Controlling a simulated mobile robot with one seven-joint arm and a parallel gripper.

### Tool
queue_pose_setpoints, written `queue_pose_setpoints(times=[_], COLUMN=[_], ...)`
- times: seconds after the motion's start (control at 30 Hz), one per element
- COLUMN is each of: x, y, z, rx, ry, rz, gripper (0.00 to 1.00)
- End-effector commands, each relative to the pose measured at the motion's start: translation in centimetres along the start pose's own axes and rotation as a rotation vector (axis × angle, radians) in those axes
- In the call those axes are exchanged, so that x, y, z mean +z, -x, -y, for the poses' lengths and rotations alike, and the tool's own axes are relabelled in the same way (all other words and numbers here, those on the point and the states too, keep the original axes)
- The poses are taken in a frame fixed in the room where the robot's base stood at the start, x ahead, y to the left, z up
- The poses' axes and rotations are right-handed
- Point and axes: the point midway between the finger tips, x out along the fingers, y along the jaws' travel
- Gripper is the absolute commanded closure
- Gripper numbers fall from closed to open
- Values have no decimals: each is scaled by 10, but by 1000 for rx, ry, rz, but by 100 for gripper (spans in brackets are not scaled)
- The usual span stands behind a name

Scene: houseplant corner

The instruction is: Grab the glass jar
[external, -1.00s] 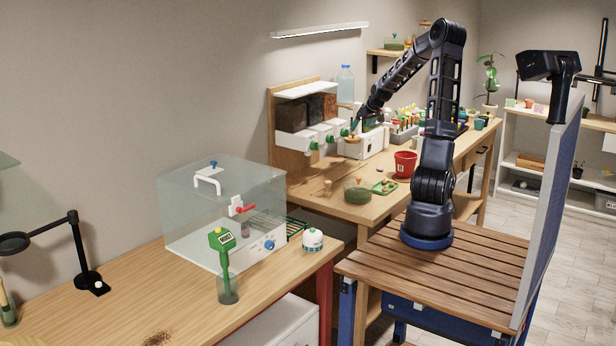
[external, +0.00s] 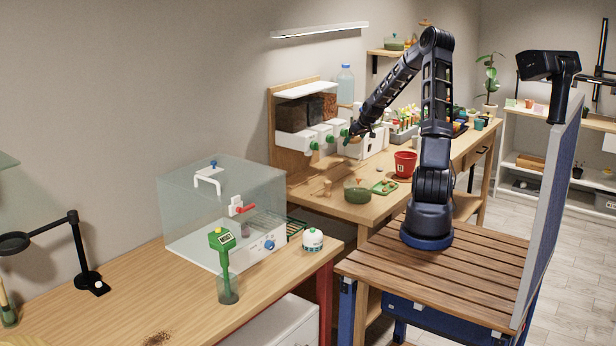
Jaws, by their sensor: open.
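A low round glass jar (external: 357,191) with green contents stands near the front edge of the back bench, left of a green tray. An orange-tipped thing shows at its top. My gripper (external: 349,138) is at the end of the lowered forearm, beyond and above this jar, close to the white dispensers. It is open and apart from the jar. The fingertips are small and dark here, and what lies directly under them is partly hidden.
A red pot (external: 404,164) and a green tray (external: 385,187) stand right of the jar. A small wooden piece (external: 328,187) is to its left. White dispensers (external: 297,142) line the wall. A clear box (external: 222,205) fills part of the front bench.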

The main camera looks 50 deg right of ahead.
Motion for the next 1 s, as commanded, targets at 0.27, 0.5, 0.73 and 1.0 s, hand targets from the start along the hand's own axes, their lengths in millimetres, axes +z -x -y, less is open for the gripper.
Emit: queue_pose_setpoints(times=[0.27, 0.5, 0.73, 1.0], x=[0, 0, 0, -1], y=[-15, -14, -14, -13], z=[0, 0, -1, -1], rx=[1, 1, 1, 2], ry=[0, 0, 0, 0], rz=[-1, -1, -1, -2], gripper=[14, 28, 73, 78])
